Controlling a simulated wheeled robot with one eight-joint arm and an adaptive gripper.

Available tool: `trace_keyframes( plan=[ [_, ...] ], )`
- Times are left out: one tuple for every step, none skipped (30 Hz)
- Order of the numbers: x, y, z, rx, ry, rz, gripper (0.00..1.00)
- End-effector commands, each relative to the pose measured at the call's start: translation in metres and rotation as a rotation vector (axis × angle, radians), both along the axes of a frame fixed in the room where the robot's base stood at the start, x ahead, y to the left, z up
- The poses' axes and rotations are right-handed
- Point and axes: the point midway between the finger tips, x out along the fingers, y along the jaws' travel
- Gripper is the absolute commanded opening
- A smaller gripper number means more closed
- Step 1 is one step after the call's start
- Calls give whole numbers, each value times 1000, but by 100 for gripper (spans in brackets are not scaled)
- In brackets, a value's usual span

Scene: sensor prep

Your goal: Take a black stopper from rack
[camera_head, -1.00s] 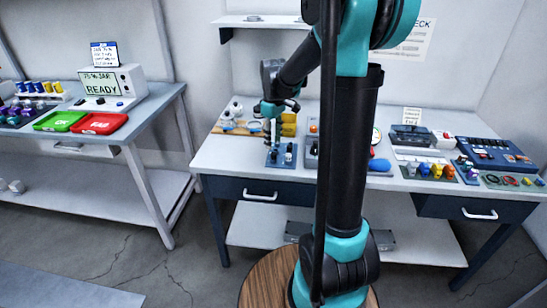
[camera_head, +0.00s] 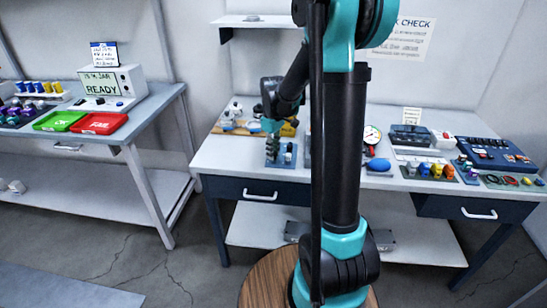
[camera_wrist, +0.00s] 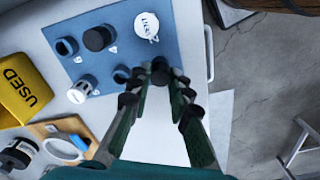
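The blue rack (camera_wrist: 112,56) lies on the bench top and fills the upper left of the wrist view; it also shows in the head view (camera_head: 283,163). A wide black cap (camera_wrist: 98,38) stands near its far side. A small round black piece (camera_wrist: 160,66), which looks like a black stopper, is at the rack's right edge. My gripper (camera_wrist: 160,76) has its fingers apart, one on each side of this piece near the tips. Whether they touch it is unclear. In the head view my gripper (camera_head: 272,149) is low over the rack's left part and hides some of it.
On the rack are a dark ring (camera_wrist: 66,47), a white cylinder (camera_wrist: 80,90) and a white labelled disc (camera_wrist: 147,26). A yellow USED bin (camera_wrist: 22,88) and a wooden board (camera_wrist: 62,128) stand close by. The bench edge lies just right of the rack.

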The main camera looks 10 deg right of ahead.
Motion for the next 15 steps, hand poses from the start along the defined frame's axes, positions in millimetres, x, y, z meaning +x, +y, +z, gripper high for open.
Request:
trace_keyframes(
  plan=[
    [0, 0, 0, 0, 0, 0, 9],
    [0, 0, 0, 0, 0, 0, 7],
    [0, 0, 0, 0, 0, 0, 7],
    [0, 0, 0, 0, 0, 0, 7],
    [0, 0, 0, 0, 0, 0, 7],
    [0, 0, 0, 0, 0, 0, 7],
    [0, 0, 0, 0, 0, 0, 7],
    [0, 0, 0, 0, 0, 0, 7],
    [0, 0, 0, 0, 0, 0, 7],
    [0, 0, 0, 0, 0, 0, 7],
    [0, 0, 0, 0, 0, 0, 7],
    [0, 0, 0, 0, 0, 0, 7],
    [0, 0, 1, 0, 0, 0, 7],
    [0, 0, 2, 0, 0, 0, 7],
    [0, 0, 3, 0, 0, 0, 7]
  ],
)
